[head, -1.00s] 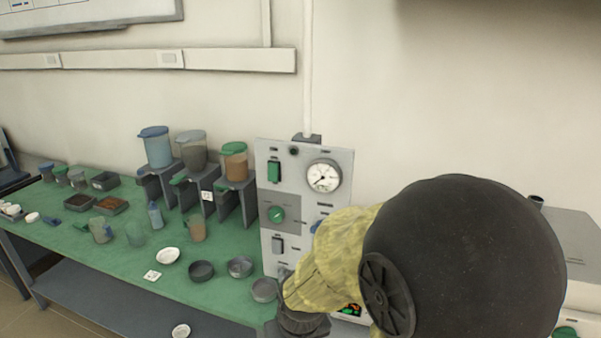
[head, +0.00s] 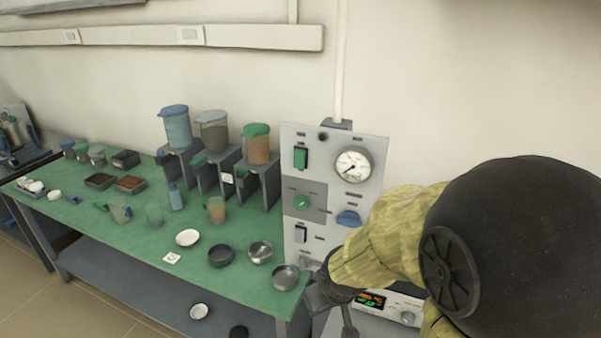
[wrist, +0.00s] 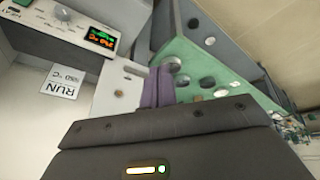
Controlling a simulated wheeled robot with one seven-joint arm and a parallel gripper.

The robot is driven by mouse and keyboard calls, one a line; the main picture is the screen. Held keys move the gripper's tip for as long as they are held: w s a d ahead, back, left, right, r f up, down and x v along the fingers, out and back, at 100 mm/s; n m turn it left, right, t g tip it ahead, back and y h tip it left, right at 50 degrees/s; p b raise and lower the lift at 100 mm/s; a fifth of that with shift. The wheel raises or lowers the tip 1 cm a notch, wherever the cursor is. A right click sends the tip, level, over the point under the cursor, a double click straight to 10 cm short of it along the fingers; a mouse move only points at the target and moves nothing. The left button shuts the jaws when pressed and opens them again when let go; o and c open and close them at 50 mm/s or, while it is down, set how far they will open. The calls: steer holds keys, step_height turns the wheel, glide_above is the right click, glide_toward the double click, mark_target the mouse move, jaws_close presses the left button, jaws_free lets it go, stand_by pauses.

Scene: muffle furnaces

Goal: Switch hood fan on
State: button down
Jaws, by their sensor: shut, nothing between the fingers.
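A pale control panel (head: 333,185) stands upright at the right end of the green bench. It carries a green rocker switch (head: 300,157) at upper left, a round gauge (head: 353,164), a green knob (head: 302,202), a blue knob (head: 348,218) and a grey rocker switch (head: 301,234) at lower left. The labels are too small to read, so I cannot tell which control is the hood fan's. My gripper's purple fingers (wrist: 158,87) are together and empty in the wrist view. In the head view my gripper is low, below and in front of the panel, partly hidden by my arm.
A furnace controller with a lit display (head: 370,300) sits right of the panel's foot; it also shows in the wrist view (wrist: 101,37). Bowls (head: 221,255), cups and lidded jugs (head: 257,145) on stands fill the green bench (head: 150,255) to the left.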

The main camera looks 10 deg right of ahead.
steer(key=w+r+n+t+y, duration=0.1)
steer(key=w+r+n+t, duration=0.5)
steer(key=r+n, duration=0.2)
steer(key=w+r+n+t+y, duration=0.1)
steer(key=w+r+n+t, duration=0.5)
steer(key=r+n, duration=0.2)
steer(key=shift+a+r+y+p, duration=0.2)
steer(key=shift+r+y+p, duration=0.2)
steer(key=shift+r, duration=0.55)
steer(key=shift+w, duration=0.1)
steer(key=p, duration=0.5)
glide_toward(294, 166)
steer(key=w+a, duration=0.3)
steer(key=w+d+p, duration=0.1)
steer(key=w+d, duration=0.1)
steer(key=shift+w+f+p, duration=0.2)
steer(key=shift+w+p, duration=0.1)
steer(key=shift+p, duration=0.1)
steer(key=shift+d, duration=0.1)
